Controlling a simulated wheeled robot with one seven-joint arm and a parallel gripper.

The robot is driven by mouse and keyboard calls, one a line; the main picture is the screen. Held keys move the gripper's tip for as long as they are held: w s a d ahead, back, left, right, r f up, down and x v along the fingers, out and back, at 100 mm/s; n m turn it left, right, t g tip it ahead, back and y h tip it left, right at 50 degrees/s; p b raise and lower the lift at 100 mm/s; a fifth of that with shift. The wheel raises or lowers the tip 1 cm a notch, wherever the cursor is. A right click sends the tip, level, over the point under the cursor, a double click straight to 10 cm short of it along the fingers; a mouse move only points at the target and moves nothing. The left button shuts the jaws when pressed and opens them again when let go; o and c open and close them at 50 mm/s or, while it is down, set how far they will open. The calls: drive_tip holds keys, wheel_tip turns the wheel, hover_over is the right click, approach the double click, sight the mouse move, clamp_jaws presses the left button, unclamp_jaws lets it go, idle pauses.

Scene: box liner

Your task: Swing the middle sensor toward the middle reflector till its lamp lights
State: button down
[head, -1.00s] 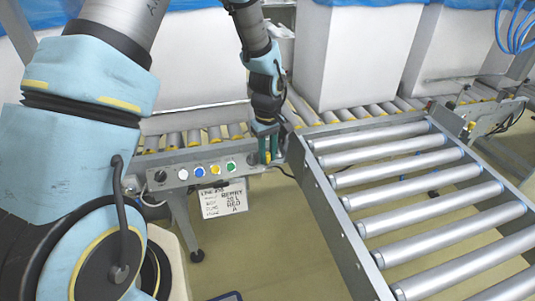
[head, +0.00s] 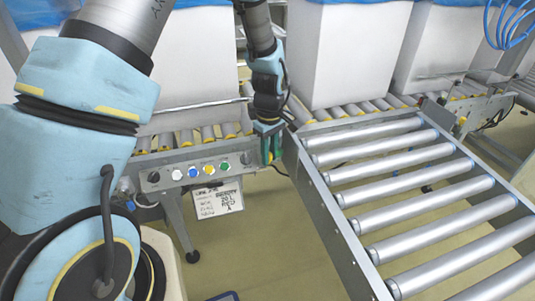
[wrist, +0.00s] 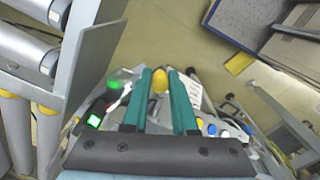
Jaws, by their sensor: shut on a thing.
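My gripper (head: 269,158) points down at the right end of the control panel, beside the roller conveyor's frame. In the wrist view its two green fingers (wrist: 160,76) are close together around a narrow yellow piece (wrist: 160,82). I take this piece for part of the middle sensor; the fingers hide most of it. I cannot tell which sensor the lamp belongs to, and I cannot make out the middle reflector.
The control panel (head: 165,178) with coloured buttons stands left of my gripper. A card (head: 218,199) hangs below it. The conveyor rollers (head: 385,172) lie to the right, with white lined boxes (head: 348,55) behind. Open floor (head: 270,240) lies in front.

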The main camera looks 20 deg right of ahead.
drive_tip(key=c, duration=1)
unclamp_jaws()
drive_tip(key=shift+r, duration=0.1)
wheel_tip(320, 180, up, 11)
drive_tip(key=shift+f, duration=0.15)
drive_tip(key=w+a+r+m+p, duration=0.15)
drive_tip(key=a+r, duration=0.25)
drive_tip(key=a, duration=0.4)
drive_tip(key=w+a+r+m+p, duration=0.1)
drive_tip(key=w+a+r+p, duration=0.15)
drive_tip(key=a, duration=0.65)
drive_tip(key=s+a+r+p, duration=0.1)
drive_tip(key=s+a, duration=0.1)
drive_tip(key=a, duration=0.3)
drive_tip(key=s+a+r+m+t+p, duration=0.1)
drive_tip(key=s+a+r, duration=0.1)
drive_tip(key=a, duration=0.3)
drive_tip(key=s+a+r+m, duration=0.1)
drive_tip(key=s+a+r, duration=0.1)
drive_tip(key=a, duration=0.3)
drive_tip(key=shift+s+r+m+t+p, duration=0.1)
drive_tip(key=shift+m+t+p, duration=0.2)
drive_tip(key=shift+p, duration=0.1)
